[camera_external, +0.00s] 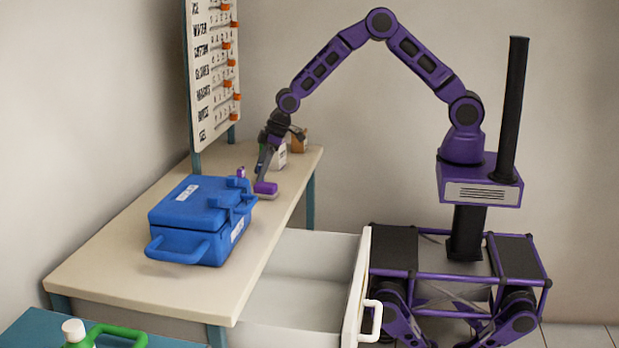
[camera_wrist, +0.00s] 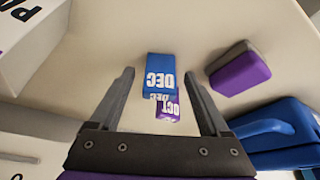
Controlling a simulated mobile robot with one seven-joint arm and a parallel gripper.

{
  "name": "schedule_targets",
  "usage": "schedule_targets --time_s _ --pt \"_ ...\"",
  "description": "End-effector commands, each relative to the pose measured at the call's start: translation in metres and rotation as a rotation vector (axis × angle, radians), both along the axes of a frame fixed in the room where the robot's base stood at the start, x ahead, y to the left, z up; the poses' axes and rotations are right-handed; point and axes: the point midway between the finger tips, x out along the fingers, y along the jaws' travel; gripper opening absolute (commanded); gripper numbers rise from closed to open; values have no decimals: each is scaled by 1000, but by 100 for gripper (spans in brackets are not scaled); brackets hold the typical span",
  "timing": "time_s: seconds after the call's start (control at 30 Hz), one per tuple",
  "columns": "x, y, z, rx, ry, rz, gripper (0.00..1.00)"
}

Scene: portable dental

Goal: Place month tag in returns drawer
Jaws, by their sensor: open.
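In the wrist view a blue month tag (camera_wrist: 160,70) marked DEC and a purple month tag (camera_wrist: 168,108) marked OCT lie close together on the tabletop. They appear between the two fingers of my open gripper (camera_wrist: 160,75); I cannot tell the exact gap to each finger. In the external view my gripper (camera_external: 264,166) points down over the table beside the blue case, and a small purple piece (camera_external: 241,172) shows near it. The drawer (camera_external: 318,262) under the table is pulled open and its visible inside looks empty.
A blue case (camera_external: 190,215) stands on the table (camera_external: 110,255). A purple and grey block (camera_external: 265,188) lies close to my gripper and also shows in the wrist view (camera_wrist: 240,75). A white box (camera_wrist: 28,40) stands nearby. A lettered board (camera_external: 213,75) stands at the back.

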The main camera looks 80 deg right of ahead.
Motion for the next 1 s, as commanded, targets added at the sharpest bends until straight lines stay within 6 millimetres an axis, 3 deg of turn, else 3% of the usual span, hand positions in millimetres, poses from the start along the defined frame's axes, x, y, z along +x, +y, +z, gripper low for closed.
schedule_targets --time_s 0.07,0.5,0.8,1.0 --pt "0 0 0 0 0 0 80" --pt "0 0 1 0 0 -1 1" --pt "0 0 3 0 -1 -1 0" --pt "1 -1 32 1 -5 -3 0"
